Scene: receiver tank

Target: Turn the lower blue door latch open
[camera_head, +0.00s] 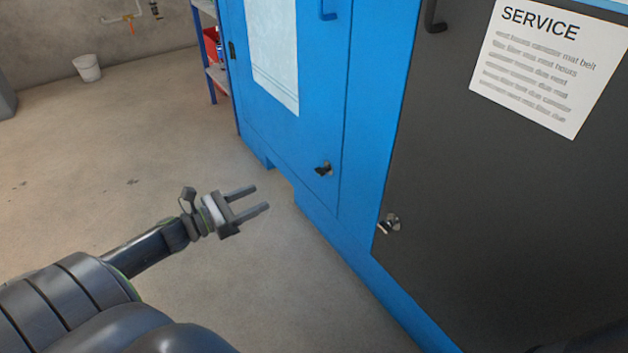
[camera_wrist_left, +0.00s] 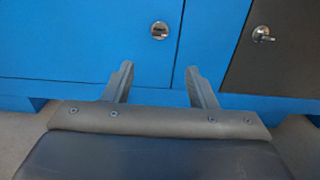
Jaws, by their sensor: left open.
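The blue door (camera_head: 290,120) has a small dark latch (camera_head: 324,169) near its lower right corner. In the left wrist view the same latch (camera_wrist_left: 159,30) shows as a round metal disc with a small handle, above and between my fingers. My left gripper (camera_head: 262,198) is open and empty, with its fingers pointing toward the blue cabinet. In the head view it is to the left of the latch and lower in the picture, apart from it. In the left wrist view my left gripper (camera_wrist_left: 160,75) has nothing between its fingers. My right gripper is not in view.
A dark grey door (camera_head: 480,200) with its own latch (camera_head: 390,223) stands to the right; that latch also shows in the left wrist view (camera_wrist_left: 262,35). A SERVICE sheet (camera_head: 548,65) hangs on it. Shelves (camera_head: 216,75) and a white bucket (camera_head: 87,67) stand behind. The floor at left is clear.

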